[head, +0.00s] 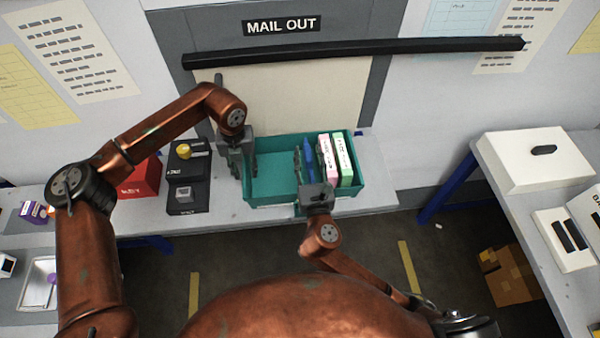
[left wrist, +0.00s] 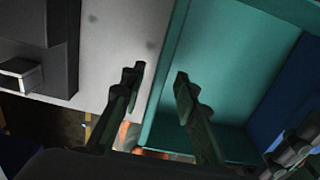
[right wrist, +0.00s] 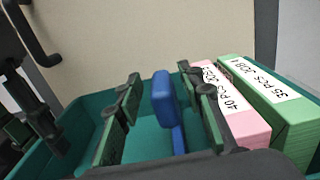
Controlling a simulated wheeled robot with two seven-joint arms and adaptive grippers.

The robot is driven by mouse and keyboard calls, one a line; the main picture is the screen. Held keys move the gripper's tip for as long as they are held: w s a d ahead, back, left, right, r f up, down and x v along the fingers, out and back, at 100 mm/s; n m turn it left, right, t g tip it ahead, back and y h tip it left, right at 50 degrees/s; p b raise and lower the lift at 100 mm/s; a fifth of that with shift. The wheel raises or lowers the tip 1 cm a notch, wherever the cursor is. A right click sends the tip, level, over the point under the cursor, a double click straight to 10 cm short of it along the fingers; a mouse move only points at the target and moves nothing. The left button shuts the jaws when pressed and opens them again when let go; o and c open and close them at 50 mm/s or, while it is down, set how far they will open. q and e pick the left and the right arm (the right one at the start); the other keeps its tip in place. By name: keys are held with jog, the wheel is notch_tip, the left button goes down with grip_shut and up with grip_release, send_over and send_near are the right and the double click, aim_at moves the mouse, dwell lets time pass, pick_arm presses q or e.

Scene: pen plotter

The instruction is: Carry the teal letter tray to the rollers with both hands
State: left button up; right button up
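The teal letter tray (head: 272,192) stands on the grey bench below the MAIL OUT sign. It holds a pink box (head: 327,160), a green box (head: 343,158) and a blue upright piece (head: 309,152). My left gripper (head: 243,165) is at the tray's left wall; in the left wrist view its open fingers (left wrist: 158,80) stand either side of the rim. My right gripper (head: 307,165) is over the tray's near side. In the right wrist view its fingers (right wrist: 165,90) are apart, with the blue piece (right wrist: 165,100) between them. No rollers can be made out.
A black bar (head: 360,50) crosses above the cream hatch panel (head: 290,100). Left of the tray are black blocks with a yellow knob (head: 183,150) and a red box (head: 140,178). A white box (head: 540,158) sits on the right bench. A cardboard box (head: 510,275) is on the floor.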

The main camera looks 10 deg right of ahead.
pick_arm(q)
jog(key=c, duration=0.6)
pick_arm(e)
jog(key=c, duration=0.6)
pick_arm(q)
grip_shut()
pick_arm(e)
grip_shut()
